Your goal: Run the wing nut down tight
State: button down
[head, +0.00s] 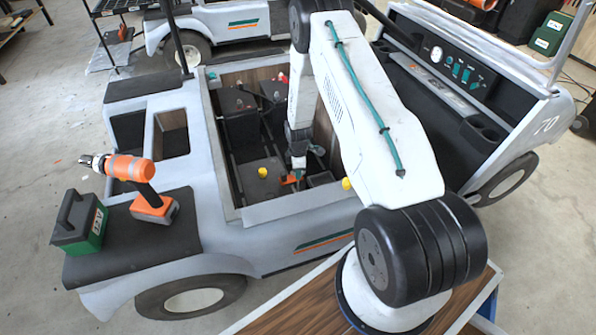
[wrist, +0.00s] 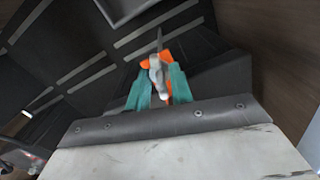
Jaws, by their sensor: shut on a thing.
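In the wrist view my gripper (wrist: 160,84) has its two teal fingers closed on the silver wing nut (wrist: 156,72), one finger on each side. A thin dark rod sticks up beyond the wing nut, and an orange piece (wrist: 168,62) lies behind and beneath it. In the head view my gripper (head: 297,172) reaches down into the open bay of the white cart (head: 230,235). The orange piece shows beside its tip, but I cannot make out the wing nut there.
A yellow cap (head: 262,172) is left of my gripper and another yellow cap (head: 346,184) is to its right. Dark battery boxes (head: 240,125) stand at the back of the bay. An orange drill (head: 150,205) and a green battery pack (head: 80,222) rest on the cart's rear deck.

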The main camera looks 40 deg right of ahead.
jog(key=m, duration=1.3)
jog(key=shift+r+m, duration=0.1)
jog(key=shift+m, duration=0.3)
jog(key=m, duration=0.4)
jog(key=shift+w+m, duration=0.1)
jog(key=shift+m, duration=2)
jog(key=c, duration=1.2)
grip_release()
jog(key=shift+c, duration=0.2)
